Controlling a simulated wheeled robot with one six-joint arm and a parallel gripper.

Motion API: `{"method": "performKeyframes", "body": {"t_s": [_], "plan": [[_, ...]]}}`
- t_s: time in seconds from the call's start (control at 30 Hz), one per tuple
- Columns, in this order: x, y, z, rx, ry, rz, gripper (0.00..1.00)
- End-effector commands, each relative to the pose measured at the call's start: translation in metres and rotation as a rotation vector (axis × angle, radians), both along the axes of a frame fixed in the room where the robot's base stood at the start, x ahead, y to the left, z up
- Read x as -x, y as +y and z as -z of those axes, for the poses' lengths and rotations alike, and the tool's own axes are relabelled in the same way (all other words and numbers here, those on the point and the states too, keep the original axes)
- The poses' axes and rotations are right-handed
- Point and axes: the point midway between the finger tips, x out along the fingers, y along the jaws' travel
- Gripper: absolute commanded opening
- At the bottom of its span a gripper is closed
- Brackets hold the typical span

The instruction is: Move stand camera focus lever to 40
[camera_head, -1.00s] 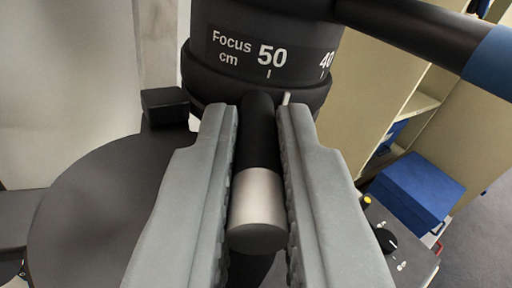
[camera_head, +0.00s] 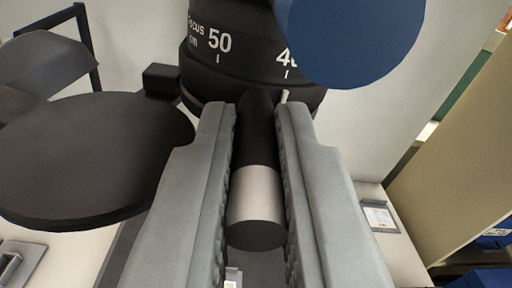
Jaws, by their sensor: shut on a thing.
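My gripper (camera_head: 256,112) is shut on the lever, with a grey jaw along each side. The ring carries white numbers, with 50 (camera_head: 219,40) at left and 40 (camera_head: 284,57) at right. A white index mark (camera_head: 284,96) beside the lever's base sits almost directly under the tick below 40. The blue round end of a handle (camera_head: 350,35) hides part of the 40.
A dark round disc (camera_head: 95,155) lies left of the lever, and a small black block (camera_head: 160,80) sticks out from the ring's left side. A beige cabinet (camera_head: 455,185) stands at right. A small white plate (camera_head: 379,216) lies on a pale surface.

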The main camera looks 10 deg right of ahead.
Motion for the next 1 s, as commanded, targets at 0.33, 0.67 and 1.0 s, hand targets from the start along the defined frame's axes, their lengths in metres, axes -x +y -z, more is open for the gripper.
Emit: {"method": "performKeyframes", "body": {"t_s": [0.33, 0.67, 1.0], "plan": [[-0.0014, -0.0001, -0.0014, 0.0, -0.003, -0.011, 0.0], [-0.0014, -0.0001, -0.0015, 0.0, -0.003, -0.011, 0.34], [0.0004, 0.0, -0.0008, 0.0, -0.002, -0.011, 0.34]]}}
